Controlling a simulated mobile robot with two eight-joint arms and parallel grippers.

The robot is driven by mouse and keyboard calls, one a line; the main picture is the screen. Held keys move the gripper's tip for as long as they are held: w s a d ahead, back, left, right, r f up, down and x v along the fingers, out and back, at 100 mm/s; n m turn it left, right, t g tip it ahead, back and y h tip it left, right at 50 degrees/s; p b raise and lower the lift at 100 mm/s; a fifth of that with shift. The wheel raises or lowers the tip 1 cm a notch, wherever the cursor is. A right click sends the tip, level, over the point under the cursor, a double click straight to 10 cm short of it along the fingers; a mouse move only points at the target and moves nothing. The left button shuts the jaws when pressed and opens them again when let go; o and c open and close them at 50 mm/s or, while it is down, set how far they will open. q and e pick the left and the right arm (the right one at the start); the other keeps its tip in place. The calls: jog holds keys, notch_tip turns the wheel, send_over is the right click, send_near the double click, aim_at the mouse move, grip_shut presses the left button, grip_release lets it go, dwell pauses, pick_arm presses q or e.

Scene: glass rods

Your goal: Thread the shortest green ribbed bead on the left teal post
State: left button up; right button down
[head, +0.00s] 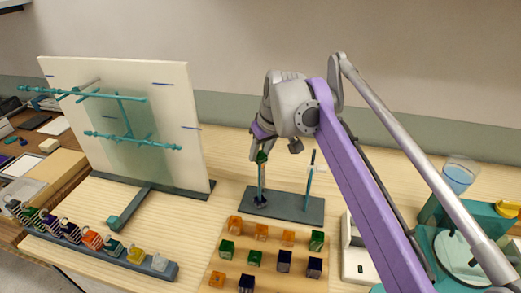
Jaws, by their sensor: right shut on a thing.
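The left teal post (261,181) stands upright on a dark grey base (290,205), with a dark piece (260,202) around its foot. The right teal post (310,178) stands on the same base and carries a small pale piece near its middle. My right gripper (262,147) is above the left post, pointing down, shut on a small green bead (262,157). The bead is in line with the top of the left post; I cannot tell whether the post's tip is inside it. Its ribs are too small to make out. My left gripper is out of view.
A wooden board (270,246) in front of the base holds several orange, green and dark beads. A white panel (180,100) with teal glass rods stands at left. A grey rack (165,269) of coloured pieces lies front left. A beaker (459,177) is at right.

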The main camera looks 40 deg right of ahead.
notch_tip(320, 180, down, 8)
jog(key=b, duration=0.3)
jog(key=shift+r, duration=0.15)
dwell(1.2)
dwell(0.4)
jog(key=shift+c, duration=2.1)
grip_release()
jog(key=p+v, duration=0.1)
jog(key=v, duration=0.9)
jog(key=shift+s+r+p, duration=0.25)
jog(key=shift+r+p, duration=0.1)
jog(key=shift+p, duration=0.05)
jog(key=shift+a, duration=0.1)
